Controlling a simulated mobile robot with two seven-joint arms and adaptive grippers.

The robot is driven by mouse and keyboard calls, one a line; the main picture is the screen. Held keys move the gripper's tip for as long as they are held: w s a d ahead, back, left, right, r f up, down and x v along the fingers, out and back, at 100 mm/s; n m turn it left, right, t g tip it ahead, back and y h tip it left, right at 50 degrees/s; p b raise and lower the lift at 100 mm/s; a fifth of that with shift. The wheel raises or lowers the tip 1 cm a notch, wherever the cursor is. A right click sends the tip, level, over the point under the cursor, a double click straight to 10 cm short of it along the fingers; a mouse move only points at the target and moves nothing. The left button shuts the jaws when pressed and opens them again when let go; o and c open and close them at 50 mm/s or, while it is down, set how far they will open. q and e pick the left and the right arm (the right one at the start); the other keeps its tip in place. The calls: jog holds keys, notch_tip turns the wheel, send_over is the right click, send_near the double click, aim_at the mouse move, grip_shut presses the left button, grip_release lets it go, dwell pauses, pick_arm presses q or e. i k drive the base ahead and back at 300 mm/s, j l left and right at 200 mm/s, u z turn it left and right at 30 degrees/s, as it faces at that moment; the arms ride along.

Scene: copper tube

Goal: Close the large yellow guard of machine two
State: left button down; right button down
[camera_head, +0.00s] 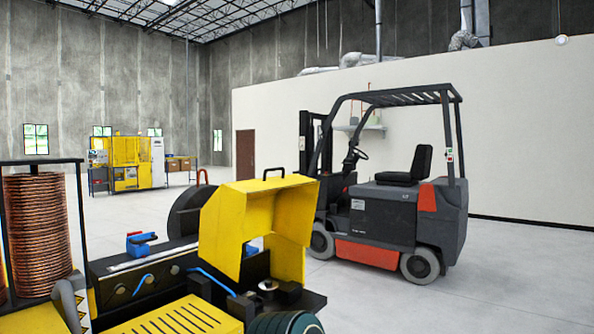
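A large yellow guard (233,215) stands at the right end of the near machine (140,272). It is a boxy hood with a black handle (273,172) on top. It looks swung up, with its hollow side showing and dark tooling (268,290) exposed below it. No label shows whether this is machine two. Neither of my grippers can be made out in the view.
Coiled copper tube (38,232) stands in a black frame at the left. A forklift (390,195) is parked behind the guard at right. Another yellow machine (128,160) stands far back left. Open floor (490,275) lies at right.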

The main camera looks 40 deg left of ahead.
aim_at(239, 213)
jog(key=i+l+u, duration=0.15)
jog(key=i, duration=0.55)
jog(key=i+l+u, duration=0.15)
jog(key=i, duration=0.6)
